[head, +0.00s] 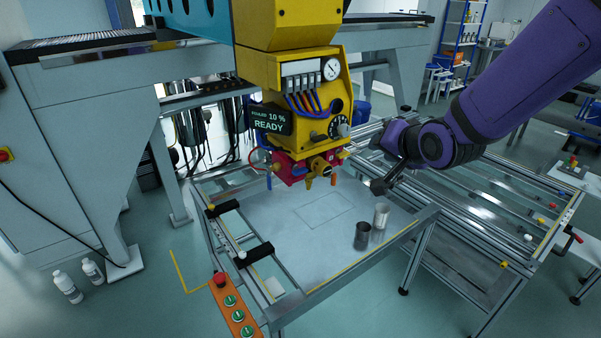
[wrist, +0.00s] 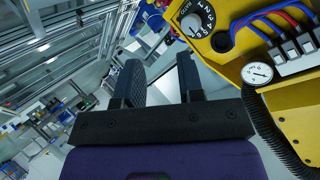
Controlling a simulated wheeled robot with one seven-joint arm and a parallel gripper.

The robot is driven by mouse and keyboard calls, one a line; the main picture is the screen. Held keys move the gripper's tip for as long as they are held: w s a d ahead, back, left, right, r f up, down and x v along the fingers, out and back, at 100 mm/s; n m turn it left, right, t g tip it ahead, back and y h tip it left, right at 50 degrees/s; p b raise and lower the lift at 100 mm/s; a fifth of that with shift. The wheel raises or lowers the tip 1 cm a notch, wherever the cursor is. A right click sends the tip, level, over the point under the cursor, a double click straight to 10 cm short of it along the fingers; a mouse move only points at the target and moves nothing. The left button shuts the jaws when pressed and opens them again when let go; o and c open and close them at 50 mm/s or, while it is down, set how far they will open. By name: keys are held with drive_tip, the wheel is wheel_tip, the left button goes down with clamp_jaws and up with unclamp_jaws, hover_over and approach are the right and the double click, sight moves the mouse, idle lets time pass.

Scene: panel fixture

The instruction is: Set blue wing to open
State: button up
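A yellow machine head (head: 300,90) hangs over the work table, with a red valve block (head: 290,170) at its lower end. A small blue part (head: 269,182) hangs at the left of this block, and I cannot tell for sure that it is the blue wing or how it is set. A yellow wing-like handle (head: 319,169) sits at the block's front. My gripper (head: 384,184) is to the right of the block, apart from it. In the wrist view its two dark fingers (wrist: 160,84) stand apart with nothing between them.
A dial knob (wrist: 192,25), a gauge (wrist: 257,73) and hoses are close to my gripper's right in the wrist view. A button box (head: 236,308) is at the front.

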drive_tip(key=w+a+f+m+t+y, duration=0.1)
drive_tip(key=w+a+f+m+y, duration=0.15)
drive_tip(key=a+f, duration=0.45)
drive_tip(key=m+t+y, duration=0.3)
drive_tip(key=m+y, duration=0.1)
approach(302, 173)
drive_tip(key=x, duration=1)
drive_tip(key=shift+w+a+f, duration=0.1)
drive_tip(key=shift+w+a, duration=0.05)
drive_tip(key=shift+w, duration=0.2)
clamp_jaws()
